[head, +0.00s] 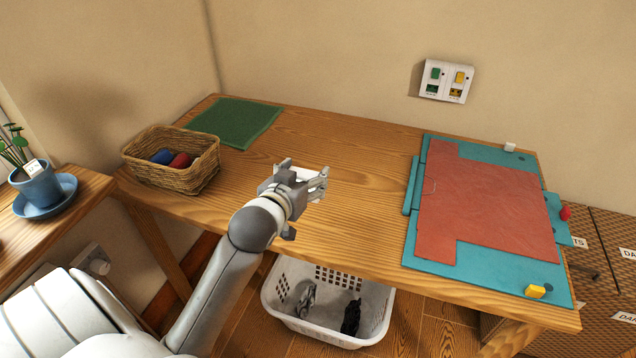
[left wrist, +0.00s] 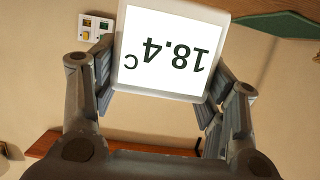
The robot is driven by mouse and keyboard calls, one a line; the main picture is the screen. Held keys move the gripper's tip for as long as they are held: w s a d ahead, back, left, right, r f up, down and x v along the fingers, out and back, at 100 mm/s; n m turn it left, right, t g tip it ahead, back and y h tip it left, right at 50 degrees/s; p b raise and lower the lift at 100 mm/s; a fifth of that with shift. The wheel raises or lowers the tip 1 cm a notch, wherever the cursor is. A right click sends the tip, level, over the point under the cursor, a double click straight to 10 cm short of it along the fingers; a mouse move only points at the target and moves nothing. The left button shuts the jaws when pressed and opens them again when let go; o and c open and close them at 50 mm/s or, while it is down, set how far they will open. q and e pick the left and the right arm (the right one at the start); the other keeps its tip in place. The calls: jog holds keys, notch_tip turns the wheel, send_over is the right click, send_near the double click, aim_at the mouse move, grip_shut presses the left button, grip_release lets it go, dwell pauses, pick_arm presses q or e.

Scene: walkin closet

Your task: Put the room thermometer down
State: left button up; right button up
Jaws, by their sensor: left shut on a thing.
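The room thermometer (left wrist: 168,50) is a white square block with a display reading 18.4 C, upside down in the left wrist view. My left gripper (left wrist: 160,85) is shut on it, with a finger at each side. In the head view my left gripper (head: 312,182) is above the middle of the wooden table (head: 345,150), and the thermometer is mostly hidden by the fingers there. I cannot tell the exact gap to the tabletop. My right gripper is not in view.
A wicker basket (head: 172,178) with rolled items and a green mat (head: 236,121) are at the table's left. A teal board with a red sheet (head: 480,205) covers the right. A white laundry basket (head: 325,325) is below. The table's middle is clear.

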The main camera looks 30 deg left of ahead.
pick_arm(q)
jog(key=w+a+f, duration=0.1)
jog(key=w+f, duration=0.1)
jog(key=w+a+f, duration=0.1)
jog(key=w+f, duration=0.2)
jog(key=w+a+f, duration=0.1)
jog(key=w+f, duration=0.1)
jog(key=w, duration=0.1)
jog(key=shift+w+f, duration=0.2)
jog(key=shift+f, duration=1.75)
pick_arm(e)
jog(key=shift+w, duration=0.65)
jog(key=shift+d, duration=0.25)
pick_arm(q)
jog(key=o, duration=1.1)
jog(key=shift+f, duration=0.15)
jog(key=shift+c, duration=0.2)
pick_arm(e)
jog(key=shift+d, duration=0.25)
